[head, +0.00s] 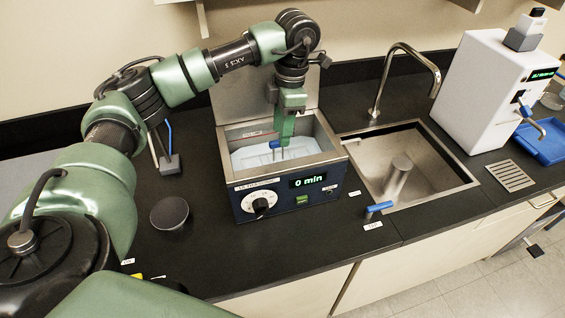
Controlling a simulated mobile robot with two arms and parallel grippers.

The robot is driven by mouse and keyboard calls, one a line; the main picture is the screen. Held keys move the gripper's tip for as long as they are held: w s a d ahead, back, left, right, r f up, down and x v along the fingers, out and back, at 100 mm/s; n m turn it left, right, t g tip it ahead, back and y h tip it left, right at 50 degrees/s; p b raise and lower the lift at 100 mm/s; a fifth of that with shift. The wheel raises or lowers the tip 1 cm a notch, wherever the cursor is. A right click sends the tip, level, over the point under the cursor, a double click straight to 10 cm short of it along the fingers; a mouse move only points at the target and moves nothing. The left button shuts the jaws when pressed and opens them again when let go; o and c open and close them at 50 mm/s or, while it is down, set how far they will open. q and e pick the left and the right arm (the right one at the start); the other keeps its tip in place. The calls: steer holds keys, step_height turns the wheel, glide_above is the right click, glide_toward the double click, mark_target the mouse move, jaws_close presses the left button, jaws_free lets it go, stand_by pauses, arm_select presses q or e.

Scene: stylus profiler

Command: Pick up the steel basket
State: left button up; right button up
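An ultrasonic bath (300,202) with a dark blue front and a "0 min" display stands on the black bench, its lid raised behind it. In its open tank, pale liquid shows, with a blue-gripped handle (275,144) on a thin metal post standing in it. This appears to be the steel basket's handle; the basket body is hard to make out under the liquid. My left gripper (283,142) points straight down over the tank, with its fingertips right by the blue grip. Whether the fingers are closed on it is not clear. My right gripper is out of view.
A sink (425,165) with a curved faucet (408,75) lies right of the bath. A white instrument (490,88) and a blue tray (540,142) stand farther right. A dark round object (170,213) sits left of the bath. The bench left of it is mostly clear.

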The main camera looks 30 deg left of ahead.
mark_target(278, 146)
arm_select(q)
steer(key=f+p, duration=0.1)
steer(key=f, duration=0.1)
steer(key=s+f+p, duration=0.1)
steer(key=f, duration=0.1)
steer(key=f+p, duration=0.1)
steer(key=f, duration=0.1)
steer(key=shift+s+a, duration=0.3)
steer(key=shift+f, duration=0.35)
steer(key=shift+r, duration=0.1)
jaws_close()
